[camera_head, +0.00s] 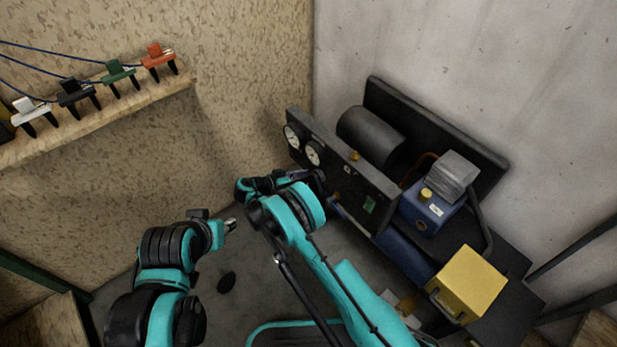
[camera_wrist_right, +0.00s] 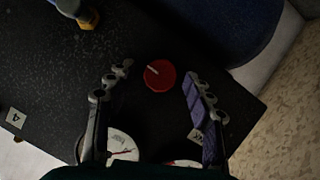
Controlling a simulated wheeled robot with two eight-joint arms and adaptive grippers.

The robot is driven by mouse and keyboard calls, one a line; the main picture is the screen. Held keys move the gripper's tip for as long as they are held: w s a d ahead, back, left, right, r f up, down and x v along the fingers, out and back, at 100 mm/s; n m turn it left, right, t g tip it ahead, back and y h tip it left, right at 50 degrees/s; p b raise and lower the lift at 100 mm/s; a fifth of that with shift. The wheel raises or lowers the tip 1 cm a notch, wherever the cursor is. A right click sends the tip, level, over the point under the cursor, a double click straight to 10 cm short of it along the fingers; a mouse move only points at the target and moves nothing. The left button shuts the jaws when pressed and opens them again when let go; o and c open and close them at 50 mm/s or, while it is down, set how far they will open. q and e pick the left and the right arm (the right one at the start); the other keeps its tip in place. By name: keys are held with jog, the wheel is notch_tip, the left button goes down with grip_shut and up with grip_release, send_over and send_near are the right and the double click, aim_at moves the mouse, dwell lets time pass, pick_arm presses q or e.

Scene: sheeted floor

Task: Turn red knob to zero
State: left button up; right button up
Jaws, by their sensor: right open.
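The red knob (camera_wrist_right: 159,75) shows in the right wrist view on a dark panel (camera_wrist_right: 150,35), with a pale pointer line toward its upper left. My right gripper (camera_wrist_right: 158,82) is open, with one finger on each side of the knob and visible gaps to it. In the head view the panel front (camera_head: 345,175) carries two white gauges, and my right gripper (camera_head: 317,177) is near its lower left part. The knob is hidden there. My left gripper (camera_head: 231,225) is left of the right arm, away from the panel; its jaw state is unclear.
Behind the panel are a dark cylinder (camera_head: 371,136) and a blue unit (camera_head: 432,208). A yellow box (camera_head: 467,284) stands at lower right. A wooden shelf (camera_head: 95,112) with several coloured clamps is on the left wall. A gauge (camera_wrist_right: 122,147) lies close to the right gripper's left finger.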

jog(key=v, duration=0.7)
jog(key=shift+a, duration=0.25)
jog(key=shift+s, duration=0.15)
